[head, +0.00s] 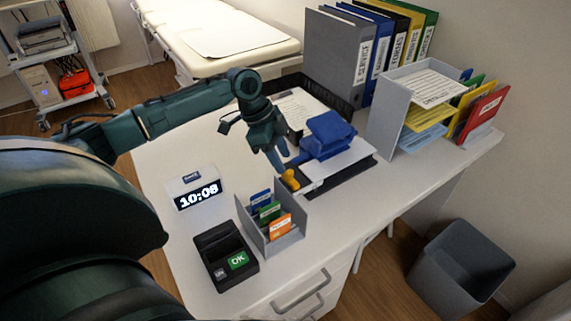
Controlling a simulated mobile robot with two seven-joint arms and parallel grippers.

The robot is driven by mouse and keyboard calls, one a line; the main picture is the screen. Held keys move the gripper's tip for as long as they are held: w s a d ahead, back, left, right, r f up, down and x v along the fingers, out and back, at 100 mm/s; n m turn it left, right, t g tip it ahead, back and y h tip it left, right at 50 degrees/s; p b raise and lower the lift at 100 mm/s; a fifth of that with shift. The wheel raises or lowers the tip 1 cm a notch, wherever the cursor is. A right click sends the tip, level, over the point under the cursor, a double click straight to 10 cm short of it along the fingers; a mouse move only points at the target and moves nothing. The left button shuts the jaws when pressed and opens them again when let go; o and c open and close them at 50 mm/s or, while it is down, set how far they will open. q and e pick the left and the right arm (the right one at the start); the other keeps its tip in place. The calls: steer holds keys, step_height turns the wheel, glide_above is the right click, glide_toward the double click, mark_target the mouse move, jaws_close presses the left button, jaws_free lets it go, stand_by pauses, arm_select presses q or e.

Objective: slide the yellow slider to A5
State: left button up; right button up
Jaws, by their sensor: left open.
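The yellow slider (290,180) is a small orange-yellow knob at the near left end of the dark base of a blue hole punch (328,134). A white paper sheet (338,166) lies at the punch. My left gripper (280,164) reaches down just above and left of the slider, with its jaws open. I cannot tell whether a finger touches the slider. The A5 mark is too small to make out. My right gripper is out of view.
A grey card holder (288,240) and a black card terminal (213,243) stand near the front. A clock (195,192) is at left. A paper sorter (388,115) and binders (334,52) stand behind. A bin (456,268) is on the floor.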

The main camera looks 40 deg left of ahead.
mark_target(289, 171)
arm_select(q)
steer(key=shift+x, duration=1.75)
steer(key=shift+r, duration=0.1)
jaws_close()
